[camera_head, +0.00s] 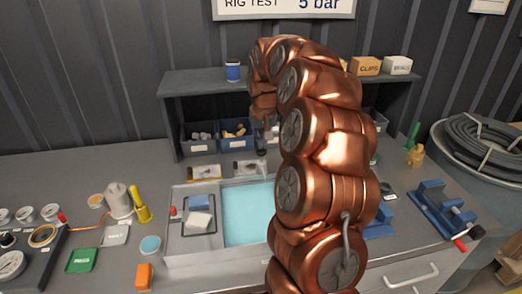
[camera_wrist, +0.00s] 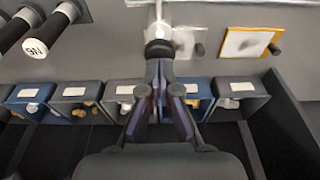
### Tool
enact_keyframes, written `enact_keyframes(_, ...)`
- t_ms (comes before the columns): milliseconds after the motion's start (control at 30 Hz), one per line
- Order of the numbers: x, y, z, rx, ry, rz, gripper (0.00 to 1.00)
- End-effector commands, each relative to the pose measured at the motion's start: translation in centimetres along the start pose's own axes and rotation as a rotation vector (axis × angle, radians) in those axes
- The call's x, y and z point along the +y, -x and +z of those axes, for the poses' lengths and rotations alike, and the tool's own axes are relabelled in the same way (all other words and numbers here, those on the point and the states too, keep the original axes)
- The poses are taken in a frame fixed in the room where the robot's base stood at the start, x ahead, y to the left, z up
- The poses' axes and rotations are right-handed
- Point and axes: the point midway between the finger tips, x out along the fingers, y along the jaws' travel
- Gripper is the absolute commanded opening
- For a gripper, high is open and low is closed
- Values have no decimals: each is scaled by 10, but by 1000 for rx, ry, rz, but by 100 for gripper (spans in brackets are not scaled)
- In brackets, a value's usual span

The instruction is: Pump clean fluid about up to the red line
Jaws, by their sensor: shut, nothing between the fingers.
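A tray of light blue fluid (camera_head: 248,212) sits in the middle of the bench, partly behind my copper arm. My gripper (camera_head: 262,146) is above the back of the tray and small in the head view. In the wrist view my gripper (camera_wrist: 159,72) is shut, its fingers close together. A dark rounded knob (camera_wrist: 159,48) on a pale rod (camera_wrist: 159,18) lies right at the fingertips. Whether they touch it I cannot tell. The knob is not between the fingers. I cannot make out a red line in either view.
A shelf (camera_head: 190,85) with a row of small bins (camera_head: 199,137) stands behind the tray. My arm hides the bench's middle right.

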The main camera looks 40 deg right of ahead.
Motion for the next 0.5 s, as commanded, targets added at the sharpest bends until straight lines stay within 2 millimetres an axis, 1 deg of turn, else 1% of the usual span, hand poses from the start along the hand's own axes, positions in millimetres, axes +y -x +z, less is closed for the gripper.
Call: enact_keyframes(500,0,-17,3,0,0,0,0)
